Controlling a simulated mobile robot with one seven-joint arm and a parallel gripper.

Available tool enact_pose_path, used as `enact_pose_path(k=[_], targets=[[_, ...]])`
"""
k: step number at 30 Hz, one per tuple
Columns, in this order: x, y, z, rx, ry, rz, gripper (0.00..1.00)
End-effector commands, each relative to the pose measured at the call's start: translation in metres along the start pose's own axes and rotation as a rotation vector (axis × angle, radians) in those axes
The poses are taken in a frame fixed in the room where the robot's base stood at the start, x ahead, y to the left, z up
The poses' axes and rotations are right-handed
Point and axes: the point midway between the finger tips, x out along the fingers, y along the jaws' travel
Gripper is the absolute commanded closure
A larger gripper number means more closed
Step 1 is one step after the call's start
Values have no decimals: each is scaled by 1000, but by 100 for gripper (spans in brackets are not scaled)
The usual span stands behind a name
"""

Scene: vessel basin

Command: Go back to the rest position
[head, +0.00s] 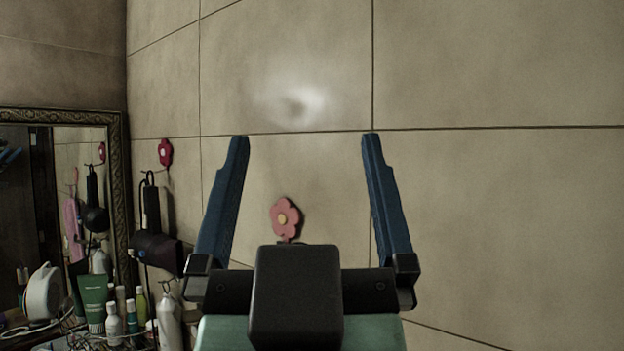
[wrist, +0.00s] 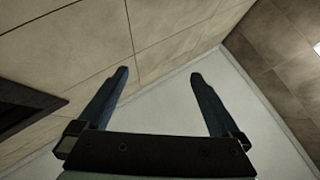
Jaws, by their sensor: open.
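My gripper (head: 305,140) is in the middle of the head view, its two blue fingers spread wide apart and pointing up in the picture. It is open with nothing between the fingers. In the wrist view the gripper (wrist: 160,75) also shows empty. Behind it in the head view is a tiled wall with a pink flower-shaped hook (head: 285,218), partly covered below by my gripper.
At the left stand a framed mirror (head: 121,200), a black hair dryer (head: 155,245) hanging from a red flower hook (head: 165,153), and several bottles, among them a green tube (head: 93,302). The wall to the right is bare.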

Motion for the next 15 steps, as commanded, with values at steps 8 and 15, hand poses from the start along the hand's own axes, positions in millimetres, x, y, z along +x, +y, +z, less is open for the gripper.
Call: enact_pose_path(k=[8, 15], targets=[[-5, 6, -33, 13, 103, 11, 0], [-5, 6, -31, 12, 99, 10, 0]])
